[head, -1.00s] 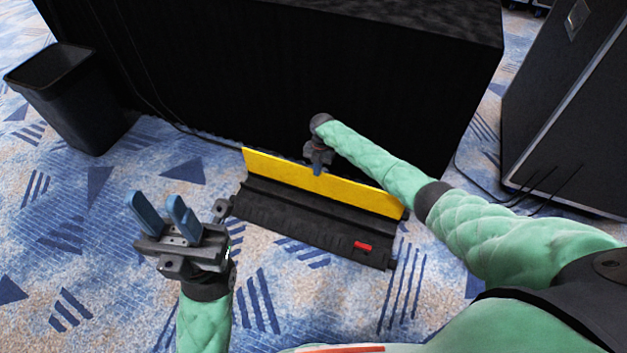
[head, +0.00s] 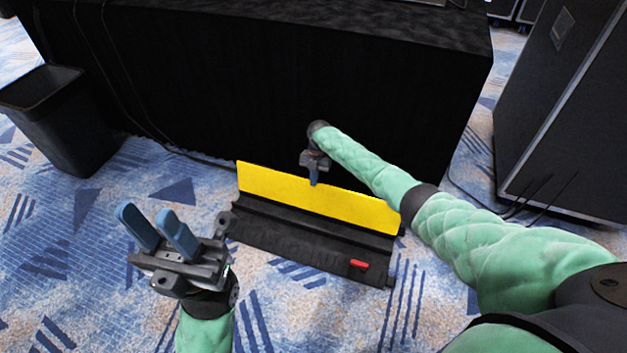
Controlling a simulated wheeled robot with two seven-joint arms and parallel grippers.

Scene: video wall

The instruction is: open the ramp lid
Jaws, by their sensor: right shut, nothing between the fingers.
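The ramp is a black cable ramp (head: 300,245) on the carpet, with a yellow lid (head: 345,208) along its far side. The lid stands up on edge, its broad yellow face toward me. My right gripper (head: 314,180) is shut and empty, its blue fingertips at the top edge of the lid near its middle; I cannot tell whether they touch it. My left gripper (head: 158,230) is open and empty, to the left of the ramp, with its two blue fingers pointing up and apart. A small red piece (head: 358,264) lies on the ramp's near right part.
A black-draped table (head: 220,90) stands just behind the ramp. A black bin (head: 60,120) is at the far left and a large black case (head: 570,110) at the right. Thin cables run on the floor beside the table. Patterned carpet is free on the near side.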

